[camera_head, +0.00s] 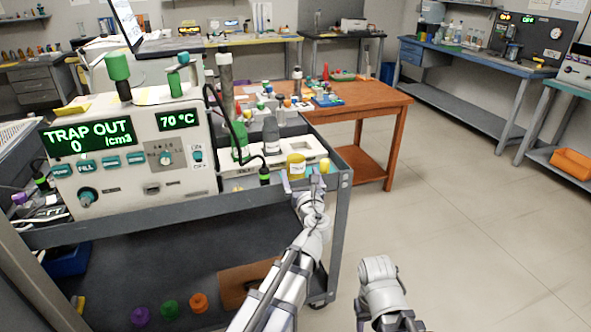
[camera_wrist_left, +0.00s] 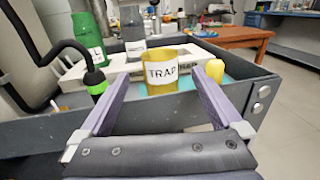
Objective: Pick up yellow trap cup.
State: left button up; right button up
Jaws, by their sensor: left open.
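The yellow trap cup (camera_head: 297,167) stands upright near the right end of the grey cart top. In the left wrist view the cup (camera_wrist_left: 163,72) has a white TRAP label facing me. My left gripper (camera_head: 303,184) is open at the cart's front edge, just in front of the cup. In the left wrist view its two purple fingers (camera_wrist_left: 159,80) point at the cup, one toward each side of it. The cup looks at or just beyond the fingertips; I cannot tell if they touch it. My right arm shows low in the head view, but its gripper does not.
A black hose with a green-banded end (camera_head: 264,175) hangs left of the cup. A small yellow piece (camera_wrist_left: 215,70) is close to its right. A green bottle (camera_wrist_left: 88,38) and a grey bottle (camera_head: 271,136) stand behind. The cart's raised rim (camera_wrist_left: 262,92) runs nearby.

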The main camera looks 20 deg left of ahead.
aim_at(298, 166)
pick_arm(q)
jog(key=shift+x, duration=3.85)
jog(key=shift+c, duration=0.4)
jog(key=c, duration=1.2)
jog(key=shift+r, duration=0.1)
jog(key=shift+c, duration=0.2)
notch_tip(298, 166, up, 10)
jog(key=p, duration=1)
